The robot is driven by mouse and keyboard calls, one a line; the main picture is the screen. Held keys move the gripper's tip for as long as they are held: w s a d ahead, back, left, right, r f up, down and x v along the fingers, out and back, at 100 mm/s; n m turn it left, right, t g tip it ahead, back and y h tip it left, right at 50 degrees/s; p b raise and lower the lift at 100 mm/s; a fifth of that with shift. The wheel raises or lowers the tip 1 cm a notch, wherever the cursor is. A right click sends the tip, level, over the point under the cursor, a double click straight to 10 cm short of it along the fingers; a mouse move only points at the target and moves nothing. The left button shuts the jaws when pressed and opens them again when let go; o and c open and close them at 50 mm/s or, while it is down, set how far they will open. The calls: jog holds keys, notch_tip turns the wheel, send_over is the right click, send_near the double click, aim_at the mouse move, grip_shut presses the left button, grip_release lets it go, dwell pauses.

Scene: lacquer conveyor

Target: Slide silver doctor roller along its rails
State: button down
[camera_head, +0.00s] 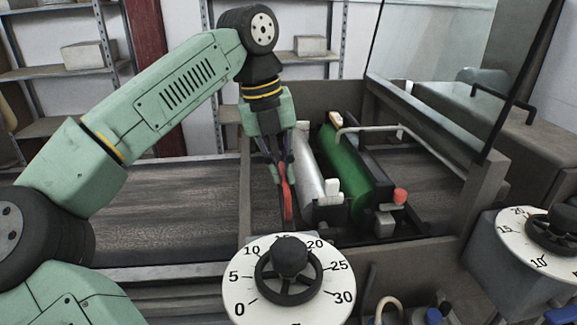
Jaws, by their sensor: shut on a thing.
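The silver doctor roller (308,165) lies lengthwise in the machine, just left of the green roller (345,165). A pale block (332,187) sits by its near end. My gripper (284,195) points down at the left side of the silver roller. It is shut on a narrow red handle (287,200) that shows at its fingertips. How the handle joins the roller is hidden, and so are the rails under the roller.
A numbered dial (240,285) stands in front, close below my gripper. A red knob (400,196) and a bent pale pipe (375,130) are at right. A glass panel (425,65) rises behind. The dark conveyor bed (170,205) at left is clear.

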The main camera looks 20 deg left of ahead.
jog(key=shift+s+a, duration=0.25)
jog(key=shift+a, duration=0.45)
jog(key=c, duration=1.7)
grip_release()
jog(key=shift+a, duration=0.15)
jog(key=shift+r, duration=0.1)
